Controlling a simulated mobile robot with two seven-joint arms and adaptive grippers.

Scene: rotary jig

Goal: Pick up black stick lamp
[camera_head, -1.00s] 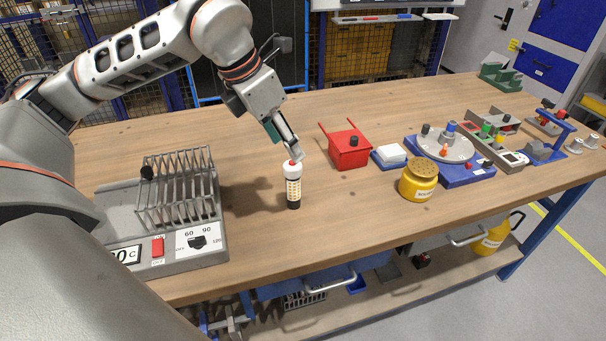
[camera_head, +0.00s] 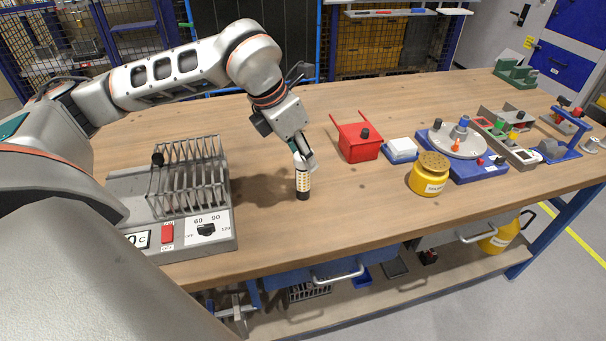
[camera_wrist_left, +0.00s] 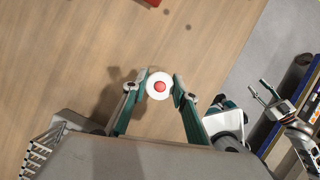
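The stick lamp (camera_head: 302,183) stands upright on the wooden bench, with a black base, a pale body with yellow dots and a white top. In the left wrist view its round white top with a red button (camera_wrist_left: 160,86) shows from above. My left gripper (camera_head: 305,162) is at the lamp's upper part, hiding some of the top. In the left wrist view the left gripper's fingers (camera_wrist_left: 156,90) are apart, one on each side of the lamp, with small gaps visible.
A grey rack device (camera_head: 190,185) stands left of the lamp. To its right are a red box (camera_head: 358,152), a blue-and-white block (camera_head: 401,150), a yellow jar (camera_head: 429,176) and a rotary jig (camera_head: 461,150). The bench around the lamp is clear.

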